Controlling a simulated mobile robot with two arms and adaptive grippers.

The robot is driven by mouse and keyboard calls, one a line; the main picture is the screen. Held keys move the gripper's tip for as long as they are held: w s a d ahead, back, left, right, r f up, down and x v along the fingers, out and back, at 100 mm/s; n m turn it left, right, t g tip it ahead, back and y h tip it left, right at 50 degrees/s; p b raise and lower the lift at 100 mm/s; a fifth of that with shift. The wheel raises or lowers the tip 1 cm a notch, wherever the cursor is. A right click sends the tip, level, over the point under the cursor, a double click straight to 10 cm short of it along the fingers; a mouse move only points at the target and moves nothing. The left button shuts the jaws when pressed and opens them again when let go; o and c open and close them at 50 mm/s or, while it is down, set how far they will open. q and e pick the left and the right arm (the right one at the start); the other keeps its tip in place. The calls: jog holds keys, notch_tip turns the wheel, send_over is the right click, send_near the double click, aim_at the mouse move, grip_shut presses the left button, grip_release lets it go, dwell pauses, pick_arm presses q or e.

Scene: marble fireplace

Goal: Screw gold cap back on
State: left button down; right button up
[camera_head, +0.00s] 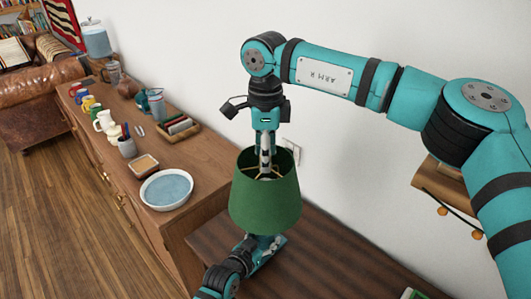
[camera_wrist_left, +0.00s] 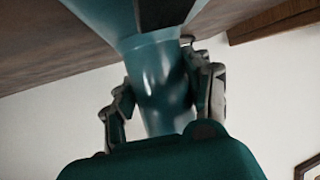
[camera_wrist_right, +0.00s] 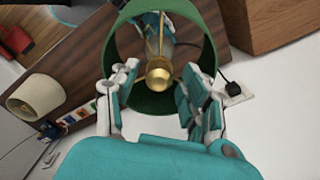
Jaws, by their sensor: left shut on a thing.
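A lamp with a green shade (camera_head: 265,205) stands at the near end of the wooden surface. Its glossy teal base (camera_wrist_left: 160,90) shows between my left fingers in the left wrist view. My left gripper (camera_head: 262,250) is shut on the base, below the shade. My right gripper (camera_head: 265,165) points down into the shade's open top. In the right wrist view, the round gold cap (camera_wrist_right: 158,73) is at the shade's centre, where thin gold spokes meet. My right fingers (camera_wrist_right: 160,85) are apart on either side of it, with visible gaps. I cannot tell whether the cap is seated.
A lower dark wooden top (camera_head: 330,265) runs along the white wall. On the left sideboard stand a blue-white bowl (camera_head: 166,189), a small square dish (camera_head: 143,164), a grey cup (camera_head: 127,147) and several mugs. A wall socket with a plug (camera_wrist_right: 232,88) is beside the shade.

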notch_tip(320, 180, up, 12)
jog(key=shift+r, duration=0.1)
dwell(0.6)
pick_arm(q)
jog(key=shift+c, duration=2.4)
grip_release()
jog(key=v, duration=1)
jog(key=shift+s+a+r, duration=0.2)
jog(key=shift+s+a, duration=0.05)
jog(key=shift+s+a+r, duration=0.25)
jog(key=shift+s+r, duration=0.05)
jog(key=shift+s, duration=0.25)
